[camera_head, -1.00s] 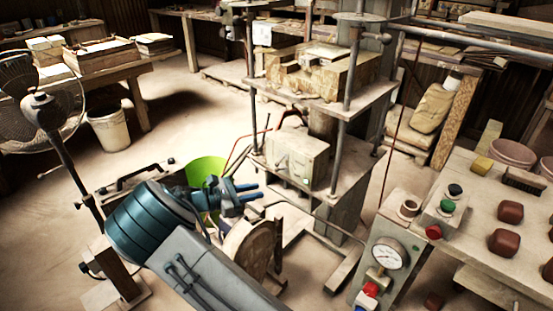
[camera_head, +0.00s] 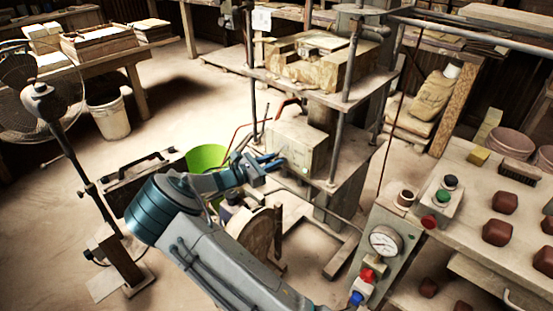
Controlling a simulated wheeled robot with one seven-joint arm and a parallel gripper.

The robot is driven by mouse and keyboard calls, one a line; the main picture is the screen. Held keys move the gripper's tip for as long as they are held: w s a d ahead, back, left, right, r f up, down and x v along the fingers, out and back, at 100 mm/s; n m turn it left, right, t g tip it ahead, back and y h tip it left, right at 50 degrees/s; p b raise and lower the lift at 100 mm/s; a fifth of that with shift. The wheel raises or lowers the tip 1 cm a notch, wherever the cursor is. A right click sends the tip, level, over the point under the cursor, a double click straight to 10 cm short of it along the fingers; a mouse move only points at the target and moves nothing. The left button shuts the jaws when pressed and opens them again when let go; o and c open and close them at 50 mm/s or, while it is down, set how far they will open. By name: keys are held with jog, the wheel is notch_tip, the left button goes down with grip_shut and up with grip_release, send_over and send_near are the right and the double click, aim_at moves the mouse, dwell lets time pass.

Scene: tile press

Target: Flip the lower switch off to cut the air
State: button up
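A grey control post (camera_head: 405,245) stands at the lower right with a round white pressure gauge (camera_head: 384,240) on its face. Below the gauge are a red knob (camera_head: 367,274) and, lower, a blue knob (camera_head: 356,298) near the bottom edge. I cannot tell which of these is the lower switch, nor its position. My gripper (camera_head: 277,165) is left of and above the post, in front of the press's grey box, well away from the knobs. Its blue fingers look apart, with nothing seen between them.
The press (camera_head: 340,170) with its rods and shelves stands behind my gripper. A small box with green and black buttons (camera_head: 445,197) sits on the right bench (camera_head: 470,235) among reddish blocks. A green bucket (camera_head: 206,157), a black case (camera_head: 140,178) and a fan (camera_head: 40,100) are left.

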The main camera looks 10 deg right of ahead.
jog(key=shift+x, duration=0.8)
grip_shut()
